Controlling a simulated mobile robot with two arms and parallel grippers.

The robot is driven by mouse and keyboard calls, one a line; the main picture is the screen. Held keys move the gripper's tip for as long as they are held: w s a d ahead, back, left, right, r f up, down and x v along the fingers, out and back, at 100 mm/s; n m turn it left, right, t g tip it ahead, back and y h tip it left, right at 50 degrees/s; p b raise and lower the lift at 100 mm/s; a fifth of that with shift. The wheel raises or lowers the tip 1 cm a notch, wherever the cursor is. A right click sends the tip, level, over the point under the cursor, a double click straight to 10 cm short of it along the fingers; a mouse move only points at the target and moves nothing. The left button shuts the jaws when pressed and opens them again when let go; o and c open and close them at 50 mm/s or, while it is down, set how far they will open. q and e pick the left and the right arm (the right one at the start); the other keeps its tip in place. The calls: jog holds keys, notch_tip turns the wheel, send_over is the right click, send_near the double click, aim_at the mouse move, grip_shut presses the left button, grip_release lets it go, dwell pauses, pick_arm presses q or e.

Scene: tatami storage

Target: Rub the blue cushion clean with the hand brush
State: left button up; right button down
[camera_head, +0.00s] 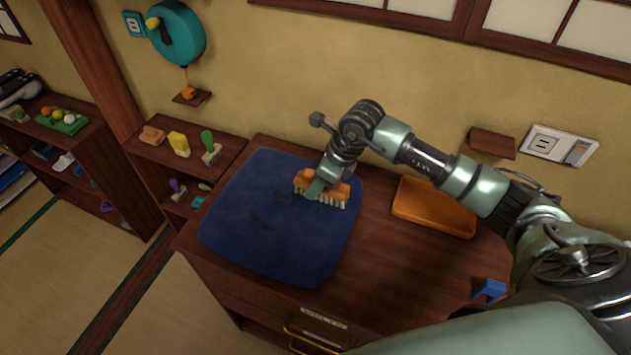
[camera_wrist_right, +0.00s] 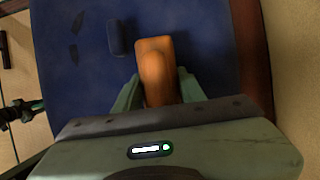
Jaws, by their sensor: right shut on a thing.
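The blue cushion (camera_head: 270,230) lies flat on top of the wooden cabinet, with several dark smudges on its middle and upper part. The smudges also show on the cushion in the right wrist view (camera_wrist_right: 75,80). The hand brush (camera_head: 336,188) has an orange wooden back and pale bristles that point down at the cushion's upper right part. Whether the bristles touch the cloth I cannot tell. My right gripper (camera_head: 314,190) is shut on the brush, and in the right wrist view its green fingers hold the orange back (camera_wrist_right: 155,75) from both sides.
An orange tray (camera_head: 434,207) lies on the cabinet top right of the cushion, below my right arm. A small blue object (camera_head: 489,289) is near the right front. Low shelves (camera_head: 215,168) with small brushes and blocks stand at the left. A wall is behind.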

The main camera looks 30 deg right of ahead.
aim_at(313, 172)
jog(key=shift+r, duration=0.1)
jog(key=shift+r+p, duration=1.8)
jog(key=shift+r, duration=1.15)
jog(key=shift+a, duration=0.1)
